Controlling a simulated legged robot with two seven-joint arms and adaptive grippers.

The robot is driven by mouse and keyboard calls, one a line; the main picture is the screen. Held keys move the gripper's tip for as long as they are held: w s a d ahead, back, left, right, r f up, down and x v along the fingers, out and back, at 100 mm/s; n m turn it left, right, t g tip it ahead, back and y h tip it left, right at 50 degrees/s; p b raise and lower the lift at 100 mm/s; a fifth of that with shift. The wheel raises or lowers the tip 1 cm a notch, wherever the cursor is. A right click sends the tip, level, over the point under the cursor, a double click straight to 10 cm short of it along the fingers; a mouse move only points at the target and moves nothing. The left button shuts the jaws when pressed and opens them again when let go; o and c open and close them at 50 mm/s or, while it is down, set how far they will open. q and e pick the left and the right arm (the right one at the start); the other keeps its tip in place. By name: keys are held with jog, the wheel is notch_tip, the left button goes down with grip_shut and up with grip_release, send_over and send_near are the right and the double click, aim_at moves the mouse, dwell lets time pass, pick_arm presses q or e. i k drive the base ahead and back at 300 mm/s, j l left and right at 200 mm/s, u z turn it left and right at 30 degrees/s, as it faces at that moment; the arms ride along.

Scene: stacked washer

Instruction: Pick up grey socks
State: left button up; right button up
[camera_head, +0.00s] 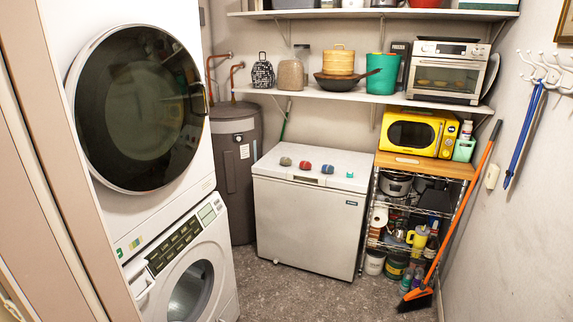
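Several small bundles that look like rolled socks lie in a row on the white lid of the chest freezer (308,214). The leftmost bundle, greyish-green, looks like the grey socks (285,161). To its right are a red bundle (305,165), a blue bundle (327,169) and a small teal item (350,174). They are small in the picture, so their exact form is hard to tell. Neither my left nor my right gripper is in view.
Stacked washer machines (140,110) fill the left side. A grey water heater (236,160) stands behind. A wire rack (365,235) with a yellow microwave (412,132) stands right of the freezer, with a broom (455,220) leaning there. The floor (300,293) before the freezer is clear.

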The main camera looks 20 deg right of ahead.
aim_at(285, 161)
jog(key=z, duration=0.45)
jog(key=i+z, duration=0.1)
jog(key=z, duration=1.35)
jog(key=i+j+z, duration=0.1)
jog(key=z, duration=0.8)
jog(key=i+j+z, duration=0.1)
jog(key=z, duration=0.35)
jog(key=j+z, duration=0.5)
jog(key=z, duration=0.35)
jog(key=i+j, duration=0.1)
jog(key=j, duration=0.65)
jog(key=i+j+z, duration=0.15)
jog(key=j, duration=1.3)
jog(key=j+u, duration=0.25)
jog(key=j, duration=0.5)
jog(key=j+u, duration=0.25)
jog(key=j, duration=0.55)
jog(key=j+u, duration=0.3)
jog(key=j, duration=0.45)
jog(key=j+u, duration=0.35)
jog(key=u, duration=0.15)
jog(key=i+j+u, duration=0.2)
jog(key=j+u, duration=0.15)
jog(key=u, duration=0.15)
